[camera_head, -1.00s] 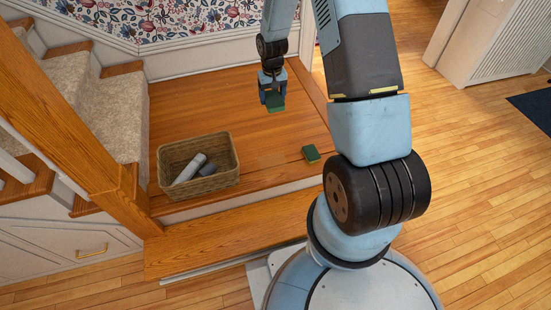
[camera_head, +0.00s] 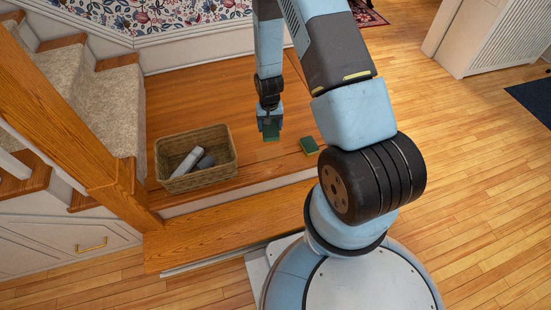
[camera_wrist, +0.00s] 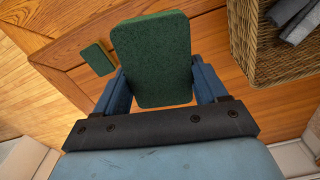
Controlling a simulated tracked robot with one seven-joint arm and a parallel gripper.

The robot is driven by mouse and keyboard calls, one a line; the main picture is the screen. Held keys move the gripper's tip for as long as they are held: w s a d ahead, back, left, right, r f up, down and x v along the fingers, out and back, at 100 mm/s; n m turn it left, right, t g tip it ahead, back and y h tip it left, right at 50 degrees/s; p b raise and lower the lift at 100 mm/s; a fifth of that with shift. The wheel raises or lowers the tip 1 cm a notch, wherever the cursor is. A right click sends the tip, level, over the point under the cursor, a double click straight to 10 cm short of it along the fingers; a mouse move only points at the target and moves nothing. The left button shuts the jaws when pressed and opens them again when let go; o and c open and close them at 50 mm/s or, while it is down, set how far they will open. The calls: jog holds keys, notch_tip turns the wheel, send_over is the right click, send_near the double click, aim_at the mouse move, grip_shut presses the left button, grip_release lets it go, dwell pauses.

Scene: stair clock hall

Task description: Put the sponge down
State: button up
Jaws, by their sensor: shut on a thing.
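My gripper (camera_head: 271,126) is shut on a green sponge (camera_head: 271,136), which hangs below the fingers over the wooden landing (camera_head: 200,105). In the wrist view the held sponge (camera_wrist: 151,60) fills the space between the two blue fingers. A second green sponge (camera_head: 309,145) lies on the landing near its front edge, to the right of my gripper. It also shows in the wrist view (camera_wrist: 98,58). I cannot tell exactly how high the held sponge is above the wood.
A wicker basket (camera_head: 233,160) with grey rolled items (camera_head: 187,163) stands on the landing left of my gripper. A wooden post and rail (camera_head: 75,130) rise at the left beside carpeted stairs (camera_head: 118,110). The landing behind the basket is clear.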

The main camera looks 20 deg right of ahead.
jog(key=s+f+m, duration=0.2)
jog(key=s+f, duration=0.8)
jog(key=s, duration=0.1)
send_over(275, 156)
notch_tip(275, 156, down, 9)
jog(key=shift+s+f, duration=0.15)
jog(key=shift+w+d+f, duration=0.1)
jog(key=shift+w+f, duration=0.1)
jog(key=shift+f, duration=1.55)
jog(key=o, duration=1)
jog(key=shift+c, duration=0.2)
